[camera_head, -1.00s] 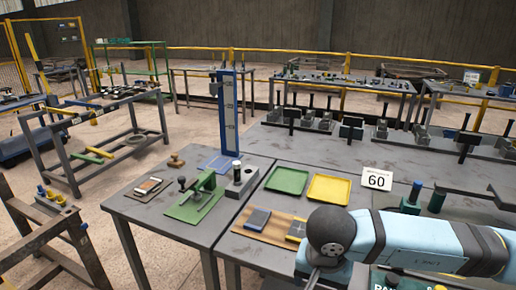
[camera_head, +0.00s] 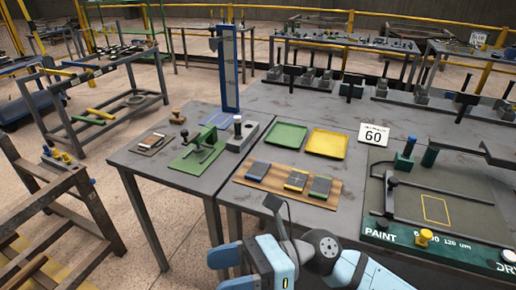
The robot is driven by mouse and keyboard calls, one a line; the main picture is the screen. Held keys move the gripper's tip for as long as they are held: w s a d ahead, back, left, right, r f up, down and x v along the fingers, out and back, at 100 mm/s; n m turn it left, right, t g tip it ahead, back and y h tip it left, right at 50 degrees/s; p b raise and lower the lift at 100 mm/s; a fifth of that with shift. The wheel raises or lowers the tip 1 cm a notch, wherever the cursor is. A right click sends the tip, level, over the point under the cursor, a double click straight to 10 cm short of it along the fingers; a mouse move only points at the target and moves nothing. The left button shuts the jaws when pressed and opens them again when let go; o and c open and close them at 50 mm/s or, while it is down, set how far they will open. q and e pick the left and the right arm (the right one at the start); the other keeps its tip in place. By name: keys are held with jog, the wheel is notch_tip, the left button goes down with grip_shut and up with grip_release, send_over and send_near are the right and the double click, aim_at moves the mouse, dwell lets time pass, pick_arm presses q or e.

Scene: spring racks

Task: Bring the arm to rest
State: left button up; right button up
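My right arm (camera_head: 345,264), light blue with a dark grey joint, comes in from the bottom edge, in front of the near table edge. A dark piece at its end (camera_head: 278,214) points up beside the table edge; I cannot tell whether it is a gripper finger, and no pair of fingertips shows clearly. Nothing is seen held. My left arm and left gripper are not in view.
On the grey table (camera_head: 262,212) a wooden board (camera_head: 332,196) carries three small blocks. Behind it are a green tray (camera_head: 284,136) and a yellow tray (camera_head: 326,144). A "60" sign (camera_head: 373,135) and a paint station (camera_head: 440,243) stand right. A blue upright gauge (camera_head: 229,70) rises behind.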

jog(key=w+d+f+m+t+h, duration=0.2)
jog(key=w+d+f+m+t, duration=0.15)
jog(key=m+t, duration=0.65)
jog(key=w+d+f+m+t+h, duration=0.25)
jog(key=d+m+t, duration=0.2)
jog(key=m, duration=0.85)
jog(key=w+d+f+m+t+h, duration=0.1)
jog(key=w+d+f+m+t, duration=0.25)
jog(key=m+t, duration=0.7)
jog(key=s+d+f+m+g+h, duration=0.35)
jog(key=f+m, duration=0.25)
jog(key=f, duration=0.2)
jog(key=s+d+f+m+g+h, duration=0.2)
jog(key=s+d+f+m+h, duration=0.1)
jog(key=s+d+f+m, duration=0.25)
jog(key=s+d+f+m+g+h, duration=0.3)
jog(key=f+m, duration=0.3)
jog(key=f, duration=0.4)
pick_arm(q)
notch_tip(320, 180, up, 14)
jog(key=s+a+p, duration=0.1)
jog(key=p, duration=1.5)
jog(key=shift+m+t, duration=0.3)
pick_arm(e)
notch_tip(320, 180, up, 14)
jog(key=d, duration=0.1)
jog(key=shift+r+n, duration=0.25)
jog(key=shift+n, duration=0.05)
